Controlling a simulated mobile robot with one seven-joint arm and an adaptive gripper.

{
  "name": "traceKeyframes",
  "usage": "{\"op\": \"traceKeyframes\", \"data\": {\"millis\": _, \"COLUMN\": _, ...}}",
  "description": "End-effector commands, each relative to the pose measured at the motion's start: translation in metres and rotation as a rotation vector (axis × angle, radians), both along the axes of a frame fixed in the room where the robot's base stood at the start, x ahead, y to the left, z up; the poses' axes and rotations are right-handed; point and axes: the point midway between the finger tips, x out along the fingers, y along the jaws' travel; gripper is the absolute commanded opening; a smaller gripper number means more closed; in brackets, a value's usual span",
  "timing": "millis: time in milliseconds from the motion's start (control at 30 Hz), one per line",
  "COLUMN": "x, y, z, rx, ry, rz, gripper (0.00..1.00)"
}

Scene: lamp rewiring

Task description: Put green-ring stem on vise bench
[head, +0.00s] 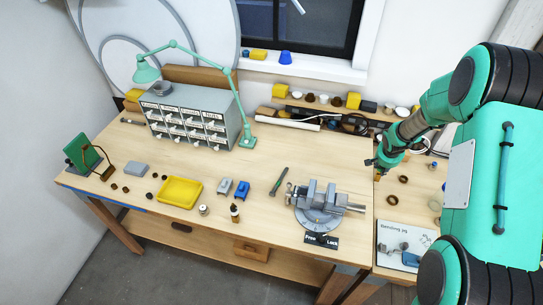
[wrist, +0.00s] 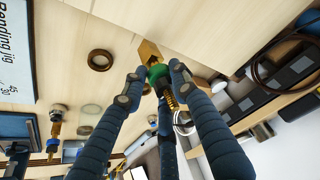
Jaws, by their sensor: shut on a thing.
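The green-ring stem (wrist: 157,73) shows in the wrist view as a brass piece with a block at one end, a green ring and a threaded part. My gripper (wrist: 154,88) is shut on it, with its dark blue fingers around the stem near the ring. In the head view my gripper (head: 379,166) is above the seam between the two benches, right of the vise; the stem is too small to make out there. The vise bench (head: 270,155) is the wide wooden bench on the left, carrying a grey vise (head: 318,207).
A drawer cabinet (head: 192,118), green lamp (head: 147,73), yellow tray (head: 180,192) and screwdriver (head: 279,181) stand or lie on the vise bench. Its middle is clear. The right bench holds rings (head: 392,200) and a bending jig board (head: 403,243). A cluttered shelf lines the back.

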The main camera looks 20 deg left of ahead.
Motion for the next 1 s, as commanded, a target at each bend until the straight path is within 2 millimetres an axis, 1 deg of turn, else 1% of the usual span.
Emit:
{"op": "traceKeyframes", "data": {"millis": 33, "x": 0.0, "y": 0.019, "z": 0.001, "rx": -0.001, "ry": -0.003, "rz": 0.01, "gripper": 0.0}}
{"op": "traceKeyframes", "data": {"millis": 100, "x": -0.001, "y": 0.041, "z": 0.003, "rx": 0.0, "ry": -0.005, "rz": 0.014, "gripper": 0.0}}
{"op": "traceKeyframes", "data": {"millis": 267, "x": -0.008, "y": 0.092, "z": 0.006, "rx": 0.001, "ry": -0.009, "rz": 0.02, "gripper": 0.0}}
{"op": "traceKeyframes", "data": {"millis": 300, "x": -0.01, "y": 0.105, "z": 0.007, "rx": 0.001, "ry": -0.01, "rz": 0.023, "gripper": 0.0}}
{"op": "traceKeyframes", "data": {"millis": 467, "x": -0.021, "y": 0.156, "z": 0.011, "rx": 0.001, "ry": -0.012, "rz": 0.029, "gripper": 0.0}}
{"op": "traceKeyframes", "data": {"millis": 500, "x": -0.024, "y": 0.169, "z": 0.011, "rx": 0.002, "ry": -0.013, "rz": 0.032, "gripper": 0.0}}
{"op": "traceKeyframes", "data": {"millis": 567, "x": -0.03, "y": 0.188, "z": 0.013, "rx": 0.002, "ry": -0.014, "rz": 0.034, "gripper": 0.0}}
{"op": "traceKeyframes", "data": {"millis": 700, "x": -0.043, "y": 0.232, "z": 0.017, "rx": 0.004, "ry": -0.018, "rz": 0.037, "gripper": 0.0}}
{"op": "traceKeyframes", "data": {"millis": 767, "x": -0.05, "y": 0.25, "z": 0.018, "rx": 0.004, "ry": -0.019, "rz": 0.039, "gripper": 0.0}}
{"op": "traceKeyframes", "data": {"millis": 800, "x": -0.055, "y": 0.262, "z": 0.019, "rx": 0.004, "ry": -0.019, "rz": 0.041, "gripper": 0.0}}
{"op": "traceKeyframes", "data": {"millis": 1000, "x": -0.082, "y": 0.321, "z": 0.023, "rx": 0.005, "ry": -0.023, "rz": 0.045, "gripper": 0.0}}
